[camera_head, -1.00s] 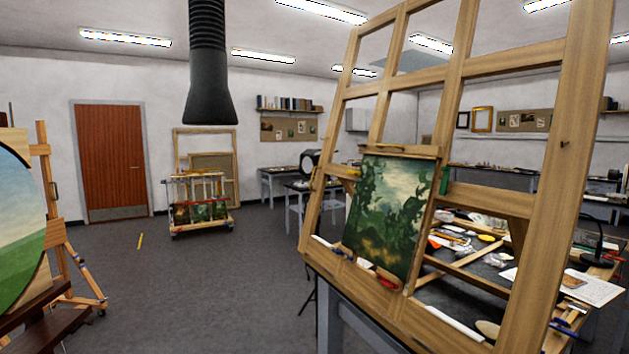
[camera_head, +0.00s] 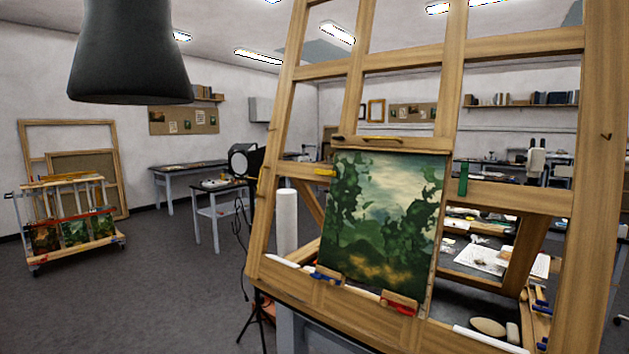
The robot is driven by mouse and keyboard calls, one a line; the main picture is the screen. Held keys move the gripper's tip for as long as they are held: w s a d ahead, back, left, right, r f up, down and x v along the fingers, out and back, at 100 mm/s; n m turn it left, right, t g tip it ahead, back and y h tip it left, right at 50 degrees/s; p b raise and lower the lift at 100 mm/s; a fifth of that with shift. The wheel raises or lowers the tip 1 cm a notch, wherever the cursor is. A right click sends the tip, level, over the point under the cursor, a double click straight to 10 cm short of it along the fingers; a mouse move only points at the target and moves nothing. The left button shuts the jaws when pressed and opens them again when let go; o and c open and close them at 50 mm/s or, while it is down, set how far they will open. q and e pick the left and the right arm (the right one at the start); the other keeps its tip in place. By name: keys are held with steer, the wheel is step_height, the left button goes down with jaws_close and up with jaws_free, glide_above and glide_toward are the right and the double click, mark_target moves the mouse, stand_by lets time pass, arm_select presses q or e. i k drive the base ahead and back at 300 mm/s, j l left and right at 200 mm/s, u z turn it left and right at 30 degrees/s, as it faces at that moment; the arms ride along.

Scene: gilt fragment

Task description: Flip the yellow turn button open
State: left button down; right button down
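The yellow turn button (camera_head: 324,172) is a small bar on the wooden easel frame (camera_head: 508,197), at the upper left edge of a green landscape painting (camera_head: 384,220). It lies roughly level, and its right end reaches the painting's edge. A green turn button (camera_head: 463,179) stands upright at the painting's right side. A blue piece (camera_head: 326,276) and a red piece (camera_head: 398,308) sit at the painting's lower edge. Neither of my grippers is in view.
A large dark fume hood (camera_head: 130,60) hangs at the upper left. A wheeled painting rack (camera_head: 72,232) stands at the left. A white roll (camera_head: 287,222) stands behind the easel. The grey floor (camera_head: 150,300) at the lower left is clear.

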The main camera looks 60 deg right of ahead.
mark_target(324, 172)
steer(key=i+j+z, duration=0.1)
steer(key=i+z, duration=0.25)
steer(key=z, duration=0.15)
steer(key=i+j+z, duration=0.25)
steer(key=z, duration=0.2)
steer(key=i+j+z, duration=0.35)
steer(key=z, duration=0.15)
steer(key=i+j+z, duration=0.3)
steer(key=j+z, duration=0.2)
steer(key=i+j+z, duration=0.2)
steer(key=z, duration=0.2)
steer(key=i+j+z, duration=0.15)
steer(key=j+z, duration=0.3)
steer(key=i+j+z, duration=0.15)
steer(key=j+z, duration=0.65)
